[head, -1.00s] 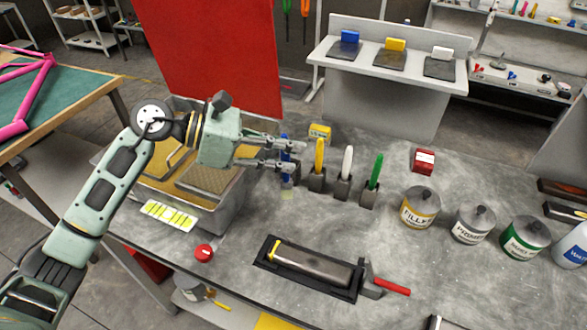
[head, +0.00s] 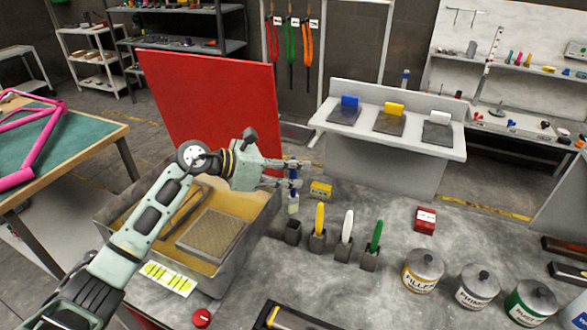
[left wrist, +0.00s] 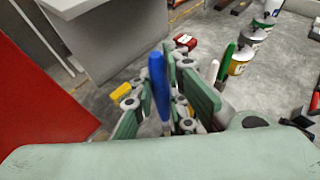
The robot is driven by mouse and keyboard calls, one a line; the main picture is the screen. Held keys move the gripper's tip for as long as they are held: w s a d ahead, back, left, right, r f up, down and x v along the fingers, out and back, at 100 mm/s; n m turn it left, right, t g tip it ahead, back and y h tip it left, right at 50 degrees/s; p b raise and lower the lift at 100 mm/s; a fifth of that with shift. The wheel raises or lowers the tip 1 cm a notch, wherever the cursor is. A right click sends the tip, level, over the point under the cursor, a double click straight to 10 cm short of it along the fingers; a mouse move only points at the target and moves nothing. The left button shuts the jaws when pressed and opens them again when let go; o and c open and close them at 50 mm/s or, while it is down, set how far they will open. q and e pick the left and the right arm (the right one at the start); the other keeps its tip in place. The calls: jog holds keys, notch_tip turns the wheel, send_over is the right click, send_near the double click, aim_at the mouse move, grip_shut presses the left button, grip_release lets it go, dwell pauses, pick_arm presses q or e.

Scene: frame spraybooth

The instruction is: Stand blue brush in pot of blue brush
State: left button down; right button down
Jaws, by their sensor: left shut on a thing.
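My left gripper (head: 288,174) is shut on the blue brush (head: 293,167). The brush hangs upright with its pale end down, and its blue handle also shows between the fingers in the left wrist view (left wrist: 157,85). An empty dark pot (head: 292,233) stands on the grey bench at the left end of the row of pots. In the head view, the brush's lower end shows just above this pot; its exact distance in depth is unclear. My right gripper is out of view.
Yellow (head: 319,218), white (head: 347,225) and green (head: 376,237) brushes stand in pots to the right. A yellow box (head: 320,190) lies behind them, a red box (head: 425,220) farther right. Several cans stand at right. A grey tray (head: 240,263) is at left, a red panel (head: 215,110) behind.

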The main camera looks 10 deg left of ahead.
pick_arm(q)
jog(key=b, duration=0.3)
send_over(289, 202)
jog(key=shift+w+d+f, duration=0.15)
jog(key=shift+f, duration=0.6)
jog(key=shift+w+d+f, duration=0.15)
jog(key=shift+f, duration=0.65)
jog(key=shift+w+d+f, duration=0.15)
jog(key=shift+f, duration=0.6)
jog(key=shift+f+b, duration=1.6)
jog(key=shift+f, duration=0.35)
jog(key=shift+f+b, duration=1)
jog(key=c, duration=1.7)
grip_release()
jog(key=shift+o, duration=0.2)
